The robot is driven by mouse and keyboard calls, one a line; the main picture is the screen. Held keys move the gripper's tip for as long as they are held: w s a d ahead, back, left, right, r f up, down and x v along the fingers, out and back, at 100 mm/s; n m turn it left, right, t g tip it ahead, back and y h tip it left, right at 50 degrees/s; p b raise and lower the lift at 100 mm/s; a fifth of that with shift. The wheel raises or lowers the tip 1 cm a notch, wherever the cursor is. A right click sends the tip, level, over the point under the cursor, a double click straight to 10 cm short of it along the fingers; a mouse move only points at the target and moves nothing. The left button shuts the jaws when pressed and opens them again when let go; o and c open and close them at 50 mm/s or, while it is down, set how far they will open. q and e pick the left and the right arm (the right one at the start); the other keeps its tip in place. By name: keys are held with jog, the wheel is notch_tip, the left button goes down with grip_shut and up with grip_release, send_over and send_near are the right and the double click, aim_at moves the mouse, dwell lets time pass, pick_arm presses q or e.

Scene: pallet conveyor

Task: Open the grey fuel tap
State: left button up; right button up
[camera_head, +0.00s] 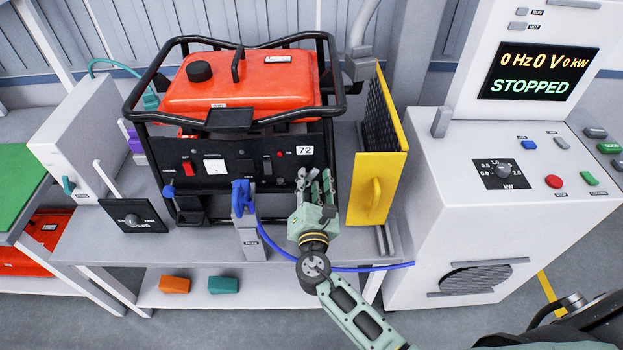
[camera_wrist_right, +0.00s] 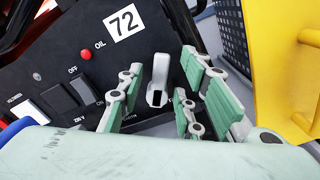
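The grey fuel tap (camera_wrist_right: 157,78) is a small light-grey lever on the black front panel of the generator, below the "72" label. In the right wrist view it sits between the spread fingers of my right gripper (camera_wrist_right: 160,96), with gaps visible on both sides. In the head view my right gripper (camera_head: 314,183) is at the panel's lower right corner, and its fingers make the tap hard to pick out. The generator (camera_head: 240,88) has an orange tank and black frame. My left gripper is not in view.
An open yellow door (camera_head: 378,165) stands just right of my right gripper. A blue plug (camera_head: 242,195) on a grey post is to its left, with a blue cable running below. The control cabinet (camera_head: 440,185) at the right displays "STOPPED".

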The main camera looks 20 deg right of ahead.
grip_shut()
dwell(0.3)
jog(key=shift+w, duration=0.1)
jog(key=shift+d+f+m+b, duration=0.1)
jog(key=shift+f+m+b, duration=0.15)
jog(key=shift+m+b, duration=0.5)
jog(key=shift+b, duration=0.55)
jog(key=shift+r+m, duration=0.1)
jog(key=shift+m, duration=0.15)
jog(key=shift+r, duration=0.1)
